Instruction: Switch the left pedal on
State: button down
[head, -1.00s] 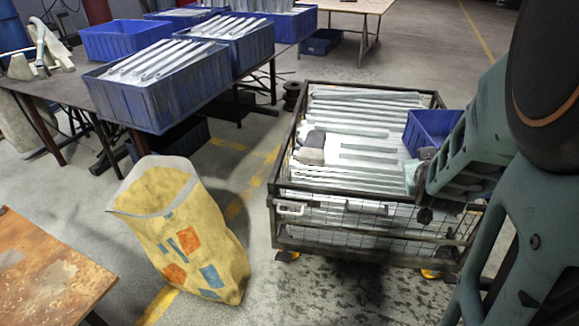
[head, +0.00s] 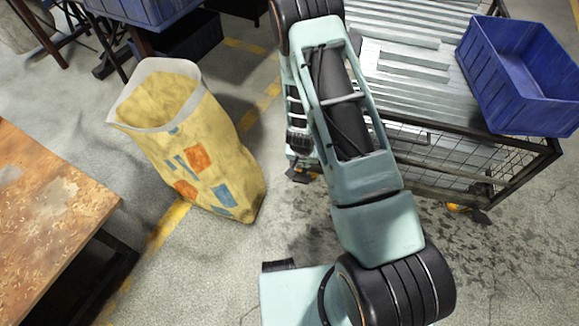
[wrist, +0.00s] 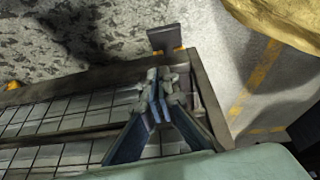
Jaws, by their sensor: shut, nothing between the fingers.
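The left pedal (wrist: 167,38) shows in the wrist view as a small dark plate with orange beside it, at the near corner of the wire cart (wrist: 205,95). My gripper (wrist: 158,92) is shut and empty. It points down over the cart's corner, and in the picture its tips lie just below the pedal, apart from it. Its depth above the pedal is hard to judge. In the head view my gripper (head: 301,168) shows partly behind my arm.
The right caster (head: 458,208) has an orange part too. A blue bin (head: 525,75) sits on the cart's right side. A yellow sack (head: 205,150) stands left of the corner. A rusty table (head: 50,220) is at the lower left. Bare floor lies in front of the cart.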

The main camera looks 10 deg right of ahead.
jog(key=shift+a+f+m, duration=0.3)
jog(key=shift+a+f, duration=0.5)
jog(key=shift+f, duration=0.15)
jog(key=shift+f, duration=0.1)
jog(key=b, duration=0.4)
send_near(302, 176)
jog(key=x, duration=0.5)
jog(key=shift+d, duration=0.1)
jog(key=shift+w+f, duration=0.2)
jog(key=shift+f, duration=0.15)
